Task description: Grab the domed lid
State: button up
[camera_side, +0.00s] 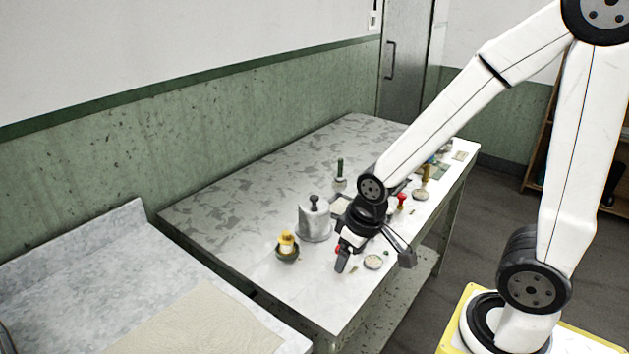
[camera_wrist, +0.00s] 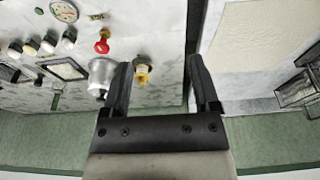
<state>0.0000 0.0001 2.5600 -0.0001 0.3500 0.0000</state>
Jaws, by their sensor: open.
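The domed lid (camera_side: 314,221) is a grey, bell-like cover with a dark knob on top. It stands upright on the worktable, left of my gripper (camera_side: 374,260) in the side view. In the wrist view the lid (camera_wrist: 101,74) shows as a silvery round shape just left of the left finger, outside the gap between the fingers. My gripper (camera_wrist: 158,66) is open and empty, its fingers spread wide. It is apart from the lid in the side view.
A yellow-topped piece in a dark bowl (camera_side: 287,248) stands left of the lid. A red-knobbed piece (camera_wrist: 103,44) is close by in the wrist view. The table's far left (camera_side: 235,205) is clear.

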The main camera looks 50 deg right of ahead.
jog(key=t, duration=1)
send_near(316, 197)
jog(key=w+a+f, duration=0.1)
jog(key=w+a, duration=0.1)
jog(key=shift+w+d+f+t, duration=0.15)
jog(key=shift+d+t, duration=0.1)
jog(key=shift+d, duration=0.25)
jog(key=shift+d+f+t, duration=0.15)
jog(key=shift+d+t, duration=0.1)
jog(key=shift+d, duration=0.2)
jog(key=shift+x, duration=1.3)
jog(key=shift+w+f, duration=0.1)
jog(key=shift+x, duration=2.45)
